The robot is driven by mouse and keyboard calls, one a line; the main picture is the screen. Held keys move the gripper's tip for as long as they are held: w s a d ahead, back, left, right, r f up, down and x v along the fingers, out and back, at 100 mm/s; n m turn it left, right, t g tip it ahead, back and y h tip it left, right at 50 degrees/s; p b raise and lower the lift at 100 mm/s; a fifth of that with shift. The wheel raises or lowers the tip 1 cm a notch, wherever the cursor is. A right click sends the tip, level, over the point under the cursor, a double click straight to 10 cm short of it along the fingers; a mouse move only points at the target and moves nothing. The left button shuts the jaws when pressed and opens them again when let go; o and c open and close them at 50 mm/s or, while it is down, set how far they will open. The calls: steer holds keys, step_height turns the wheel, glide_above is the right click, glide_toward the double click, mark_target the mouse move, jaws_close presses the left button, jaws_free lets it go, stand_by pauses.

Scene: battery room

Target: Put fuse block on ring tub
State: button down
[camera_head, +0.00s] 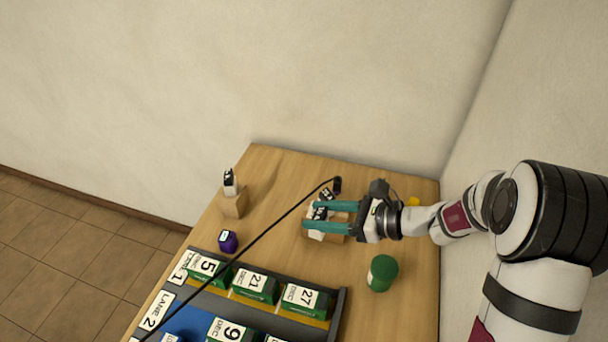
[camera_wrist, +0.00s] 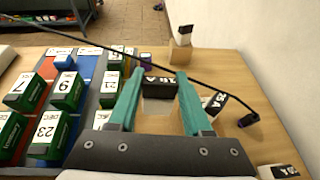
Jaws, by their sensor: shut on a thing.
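My gripper (camera_head: 308,216) is shut on a fuse block (camera_head: 319,214), a pale block with a black, white-lettered top. In the wrist view, the fuse block (camera_wrist: 160,86) sits between the teal fingers of my gripper (camera_wrist: 157,80). I cannot tell whether its underside touches anything. A round green tub (camera_head: 382,272) with a pale label, likely the ring tub, stands on the table to the lower right of my gripper in the head view. It does not show clearly in the wrist view.
Another black-and-white block (camera_wrist: 216,103) lies beside the right finger. A black cable (camera_head: 275,222) crosses the table near my gripper. A rack (camera_head: 340,300) holds several green dated batteries. A purple box (camera_head: 228,241) and a wooden holder (camera_head: 234,206) stand left.

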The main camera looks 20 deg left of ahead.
steer(key=f, duration=0.4)
steer(key=shift+d, duration=0.4)
steer(key=a+f, duration=0.3)
steer(key=s+a+f, duration=0.1)
steer(key=a+f, duration=0.6)
steer(key=a, duration=0.1)
steer(key=shift+s+a+f, duration=0.25)
steer(key=shift+s+f, duration=0.05)
steer(key=shift+c, duration=1.6)
jaws_free()
steer(key=shift+f, duration=0.15)
steer(key=v, duration=1.6)
steer(key=s+d+r+n+g+h, duration=0.1)
steer(key=s+d+r+n+h, duration=0.2)
steer(key=s, duration=0.6)
steer(key=s+d+r+n+g+h, duration=0.2)
steer(key=s+r+n+h, duration=0.2)
steer(key=s+r+n, duration=0.4)
steer(key=shift+s+d+r+g+h, duration=0.35)
steer(key=shift+s+r, duration=0.25)
steer(key=shift+r, duration=0.25)
steer(key=shift+o, duration=0.4)
steer(key=s+d+n+t+h, duration=0.2)
steer(key=s+d+h, duration=0.2)
steer(key=d, duration=0.2)
steer(key=shift+s+d+r+n, duration=0.2)
steer(key=shift+s+n, duration=0.05)
steer(key=shift+n, duration=0.05)
